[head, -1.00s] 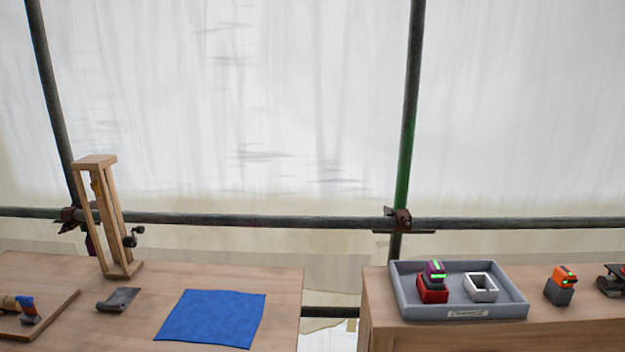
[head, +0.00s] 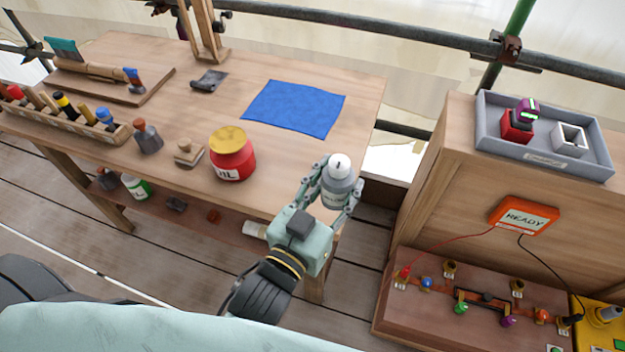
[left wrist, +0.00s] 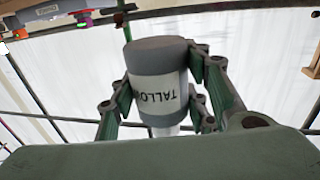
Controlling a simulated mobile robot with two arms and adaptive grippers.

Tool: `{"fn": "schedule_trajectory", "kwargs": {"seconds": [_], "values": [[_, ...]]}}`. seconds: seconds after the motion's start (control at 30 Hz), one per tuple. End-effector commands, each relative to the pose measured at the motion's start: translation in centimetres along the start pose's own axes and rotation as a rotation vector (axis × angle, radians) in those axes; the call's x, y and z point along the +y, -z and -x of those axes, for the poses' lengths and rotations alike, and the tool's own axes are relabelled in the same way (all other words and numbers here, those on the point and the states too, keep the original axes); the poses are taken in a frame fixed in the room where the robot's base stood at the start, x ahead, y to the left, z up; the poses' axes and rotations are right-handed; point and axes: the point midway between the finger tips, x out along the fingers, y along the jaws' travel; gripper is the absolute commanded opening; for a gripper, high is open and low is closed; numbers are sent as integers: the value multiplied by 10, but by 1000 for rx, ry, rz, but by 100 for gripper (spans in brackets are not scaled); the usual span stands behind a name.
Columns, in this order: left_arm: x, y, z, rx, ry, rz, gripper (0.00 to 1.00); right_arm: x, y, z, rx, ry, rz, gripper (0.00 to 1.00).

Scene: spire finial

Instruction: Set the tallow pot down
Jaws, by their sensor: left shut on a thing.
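The tallow pot (head: 340,182) is a small grey pot with a white label and a pale top. My left gripper (head: 329,190) is shut on it, with the fingers on both sides of its body. In the head view it is held at the right front corner of the wooden workbench (head: 300,160); I cannot tell its exact height there. The left wrist view shows the pot (left wrist: 158,62) between the fingers, its label reading "TALLO", partly hidden by a finger. My right gripper is not in view.
On the bench are a red tin (head: 232,158) with a yellow lid, a blue cloth (head: 294,108), a small wooden block (head: 188,152) and a tool rack (head: 70,118). A grey tray (head: 548,155) stands on the right cabinet. Bare wood lies between tin and cloth.

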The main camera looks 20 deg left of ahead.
Motion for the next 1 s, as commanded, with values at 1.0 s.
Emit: {"fn": "schedule_trajectory", "kwargs": {"seconds": [1.0], "values": [[-95,-80,-69,-2,3,2,13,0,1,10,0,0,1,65]]}}
